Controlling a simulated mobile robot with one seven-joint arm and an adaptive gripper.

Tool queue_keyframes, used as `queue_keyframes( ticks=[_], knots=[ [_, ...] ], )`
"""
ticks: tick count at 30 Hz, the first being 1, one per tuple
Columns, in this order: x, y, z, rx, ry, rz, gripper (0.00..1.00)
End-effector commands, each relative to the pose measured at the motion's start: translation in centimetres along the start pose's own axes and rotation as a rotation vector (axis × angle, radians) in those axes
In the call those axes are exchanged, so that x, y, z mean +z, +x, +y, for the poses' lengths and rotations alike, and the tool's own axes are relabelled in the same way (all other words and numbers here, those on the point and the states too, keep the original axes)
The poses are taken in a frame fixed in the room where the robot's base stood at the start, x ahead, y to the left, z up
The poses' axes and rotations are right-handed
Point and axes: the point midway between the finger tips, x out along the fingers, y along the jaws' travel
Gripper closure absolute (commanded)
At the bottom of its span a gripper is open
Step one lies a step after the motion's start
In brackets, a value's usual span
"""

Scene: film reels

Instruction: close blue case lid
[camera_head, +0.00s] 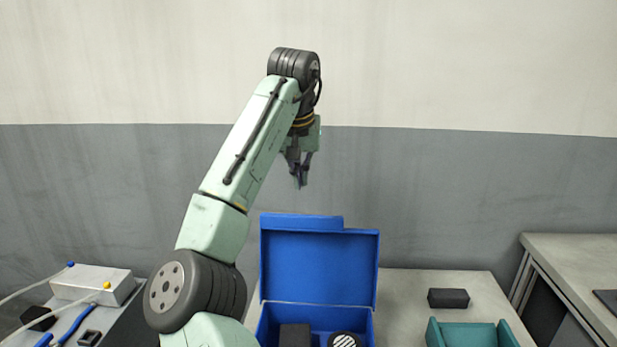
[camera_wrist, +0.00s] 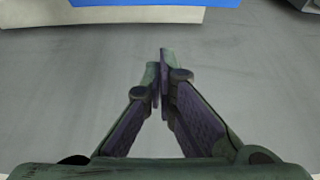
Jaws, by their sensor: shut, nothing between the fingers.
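The blue case (camera_head: 268,325) stands on the table with its lid (camera_head: 318,268) raised, about upright, at the back. Inside the case are a dark block (camera_head: 295,337) and a round black-and-white striped item (camera_head: 345,340). The case's lower front is cut off by the picture's bottom edge. My gripper (camera_head: 300,182) hangs above the lid's top edge, pointing down, apart from it. In the wrist view my gripper (camera_wrist: 162,55) is shut and empty, its fingertips together. A blue strip (camera_wrist: 170,3) shows at the top of the wrist view.
A black box (camera_head: 448,298) and a teal open container (camera_head: 470,335) are to the right of the case. A light grey box (camera_head: 92,283) with cables is at the left. Another table (camera_head: 580,255) stands at the far right. The wall is behind.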

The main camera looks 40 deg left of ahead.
Motion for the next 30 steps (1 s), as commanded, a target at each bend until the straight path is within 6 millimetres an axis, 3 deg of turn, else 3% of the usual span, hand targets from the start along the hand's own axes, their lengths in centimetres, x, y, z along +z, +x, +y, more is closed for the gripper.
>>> queue_keyframes(
  ticks=[11,12,18,30],
  knots=[
    [0.0,7.8,0.0,0.001,0.001,0.000,1.00],
    [0.5,6.8,-0.1,-0.001,0.001,0.005,1.00],
    [2.4,5.5,0.0,0.000,0.001,0.005,1.00],
    [3.1,5.2,0.1,0.002,0.002,0.004,1.00]
  ],
)
